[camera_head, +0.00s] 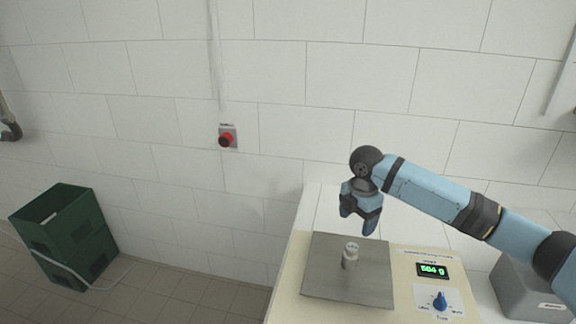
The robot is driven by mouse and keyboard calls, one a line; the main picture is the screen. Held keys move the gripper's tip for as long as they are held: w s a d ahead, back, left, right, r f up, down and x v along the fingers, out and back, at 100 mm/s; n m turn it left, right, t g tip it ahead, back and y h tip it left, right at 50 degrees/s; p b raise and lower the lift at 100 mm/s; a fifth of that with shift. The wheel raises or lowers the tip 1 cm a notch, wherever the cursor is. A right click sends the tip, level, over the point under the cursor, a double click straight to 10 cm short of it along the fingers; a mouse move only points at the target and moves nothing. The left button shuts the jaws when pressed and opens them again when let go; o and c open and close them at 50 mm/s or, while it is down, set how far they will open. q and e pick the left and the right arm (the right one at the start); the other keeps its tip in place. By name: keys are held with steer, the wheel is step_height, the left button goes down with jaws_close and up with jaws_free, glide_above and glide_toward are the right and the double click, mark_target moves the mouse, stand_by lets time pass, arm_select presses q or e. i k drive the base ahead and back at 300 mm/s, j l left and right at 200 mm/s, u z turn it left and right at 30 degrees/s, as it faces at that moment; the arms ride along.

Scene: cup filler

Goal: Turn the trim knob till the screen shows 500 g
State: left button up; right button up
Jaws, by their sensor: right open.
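The trim knob (440,300) is blue and sits on a white dial plate at the front right of the scale (407,262). The screen (433,270) above it shows green digits that look like 504 g. A small metal weight (350,256) stands upright on the grey weighing plate (322,262). My right gripper (358,222) is open and empty. It points down above the back of the plate, behind the weight and up and left of the knob, apart from both. My left gripper is not in view.
A grey box (525,285) stands right of the scale. A red button (227,139) is on the tiled wall behind. Green crates (62,230) are stacked on the floor at left. The space left of the scale is free.

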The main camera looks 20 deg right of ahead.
mark_target(440, 304)
steer(key=k+l, duration=0.2)
steer(key=k, duration=0.3)
steer(key=k+l, duration=0.15)
steer(key=k, duration=0.3)
